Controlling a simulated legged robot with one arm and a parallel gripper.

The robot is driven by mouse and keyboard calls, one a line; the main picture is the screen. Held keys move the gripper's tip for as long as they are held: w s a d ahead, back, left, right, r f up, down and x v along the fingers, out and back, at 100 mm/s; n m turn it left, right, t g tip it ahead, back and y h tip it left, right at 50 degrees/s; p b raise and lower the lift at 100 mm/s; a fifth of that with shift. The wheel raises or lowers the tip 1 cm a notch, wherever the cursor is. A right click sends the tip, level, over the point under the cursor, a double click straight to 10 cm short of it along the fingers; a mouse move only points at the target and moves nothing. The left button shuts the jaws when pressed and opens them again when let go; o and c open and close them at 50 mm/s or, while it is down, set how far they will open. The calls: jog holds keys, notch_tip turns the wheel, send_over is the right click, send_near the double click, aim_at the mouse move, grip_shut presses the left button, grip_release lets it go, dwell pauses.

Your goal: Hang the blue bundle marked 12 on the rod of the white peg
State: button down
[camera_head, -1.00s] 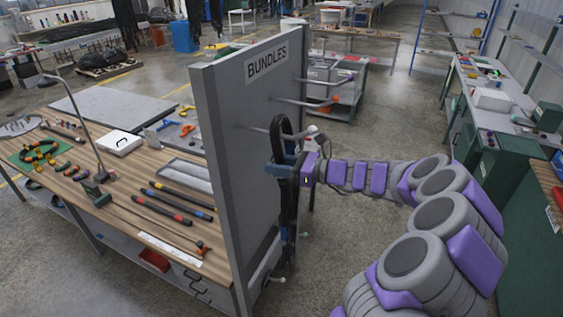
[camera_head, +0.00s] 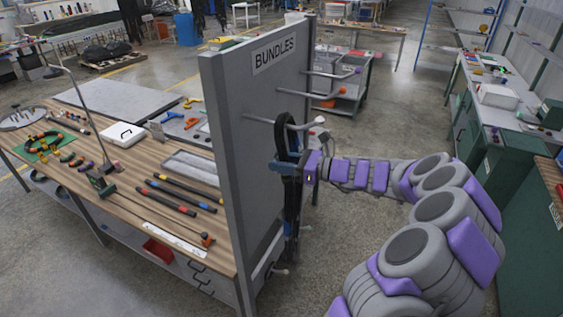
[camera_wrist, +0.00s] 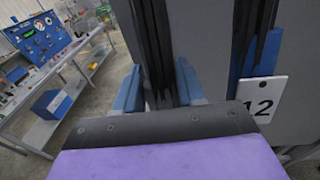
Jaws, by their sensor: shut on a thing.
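The bundle (camera_head: 291,205) is a long black hose loop hanging upright, with its bend at the top, beside the grey board. Its tag marked 12 (camera_wrist: 261,98) hangs from a blue band at right in the wrist view. My gripper (camera_head: 284,166) is shut on the bundle's black hose below the top bend; its blue fingers show either side of a strand in the wrist view (camera_wrist: 158,88). The white peg's rod (camera_head: 258,119) sticks out from the board, its white tip (camera_head: 320,121) right of the bend. The bend overlaps the rod; I cannot tell whether it encircles it.
The board marked BUNDLES (camera_head: 232,140) has more rods above, one orange-tipped (camera_head: 343,91) and one purple-tipped (camera_head: 357,71). Lower pegs (camera_head: 280,272) show near the bundle's bottom. A workbench with tools (camera_head: 130,190) stands left of the board.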

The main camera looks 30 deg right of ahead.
jog(key=c, duration=0.6)
grip_release()
jog(key=shift+d, duration=0.1)
jog(key=b+v, duration=0.1)
jog(key=v, duration=1.6)
jog(key=a+f+n+g+b, duration=0.35)
jog(key=a+n+g, duration=0.4)
jog(key=a, duration=0.95)
jog(key=s+a+f+n+g+h+b, duration=0.2)
jog(key=s+a+f+n+g+b, duration=0.25)
jog(key=s+a+n, duration=0.55)
jog(key=s+a+f+n+g+h+b, duration=0.2)
jog(key=s+a+f+n+h+b, duration=0.15)
jog(key=s+a+f, duration=0.3)
jog(key=s+d+f+n+h+b, duration=0.1)
jog(key=s+d+f+n+h, duration=0.1)
jog(key=s+f, duration=0.1)
jog(key=s+d+f+n+h+b, duration=0.1)
jog(key=s+f+n+h+b, duration=0.1)
jog(key=s, duration=0.3)
jog(key=s+d+f+n+h+b, duration=0.2)
jog(key=s+f, duration=0.2)
jog(key=shift+d+h, duration=0.35)
